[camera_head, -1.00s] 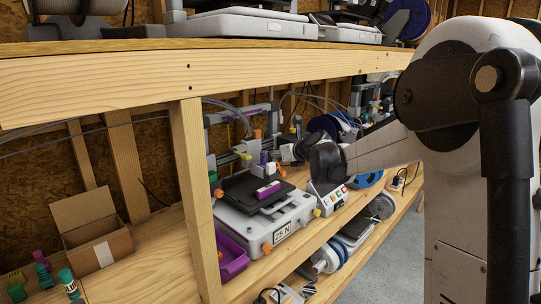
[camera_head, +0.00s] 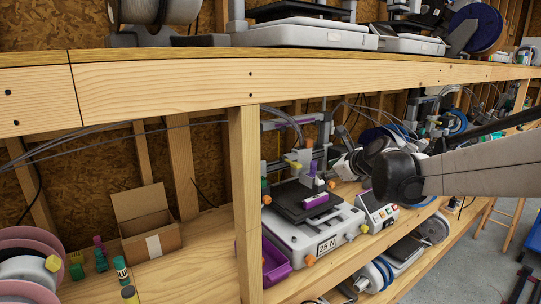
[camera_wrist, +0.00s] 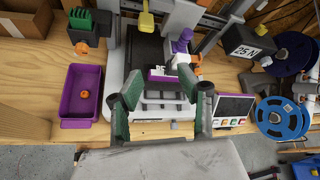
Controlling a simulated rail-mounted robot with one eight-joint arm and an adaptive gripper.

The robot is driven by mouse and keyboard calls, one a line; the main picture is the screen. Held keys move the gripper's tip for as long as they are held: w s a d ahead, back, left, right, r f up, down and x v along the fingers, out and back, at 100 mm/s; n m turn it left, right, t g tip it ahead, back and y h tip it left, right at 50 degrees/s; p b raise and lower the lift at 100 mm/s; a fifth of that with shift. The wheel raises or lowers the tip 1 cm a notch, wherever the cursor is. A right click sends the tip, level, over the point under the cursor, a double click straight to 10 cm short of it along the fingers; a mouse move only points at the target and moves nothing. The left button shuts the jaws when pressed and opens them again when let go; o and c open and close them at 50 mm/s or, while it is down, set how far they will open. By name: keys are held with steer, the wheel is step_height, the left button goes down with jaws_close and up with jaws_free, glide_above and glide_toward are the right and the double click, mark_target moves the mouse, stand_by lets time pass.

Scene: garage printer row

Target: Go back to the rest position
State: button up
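My gripper (camera_wrist: 166,88) is open and empty in the wrist view, its two green-and-dark fingers spread wide. Between and beyond them is the printer's dark bed (camera_wrist: 160,60), with a purple-and-white piece (camera_wrist: 158,73) on it. I cannot tell the exact gap to the printer.
A purple tray (camera_wrist: 82,92) holding a small orange part is left of the printer. A control box with screen (camera_wrist: 234,106) and a blue spool (camera_wrist: 283,120) are at right. A wooden post (camera_head: 246,200) and the upper shelf edge (camera_head: 300,75) border the bay. An open cardboard box (camera_head: 150,240) stands left.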

steer(key=s+f+n+g+h, duration=0.1)
steer(key=s+f+n, duration=0.2)
steer(key=s+n, duration=0.6)
steer(key=s+f+n+g+h, duration=0.1)
steer(key=s+f+n, duration=0.3)
steer(key=s, duration=1.3)
steer(key=s+f+n+g+h, duration=0.2)
steer(key=s+f+n, duration=0.1)
steer(key=s+n, duration=1)
steer(key=shift+s+a+f+n+g+b, duration=0.25)
steer(key=shift+s+a+n+g+b, duration=0.05)
steer(key=shift+s+a+b, duration=0.1)
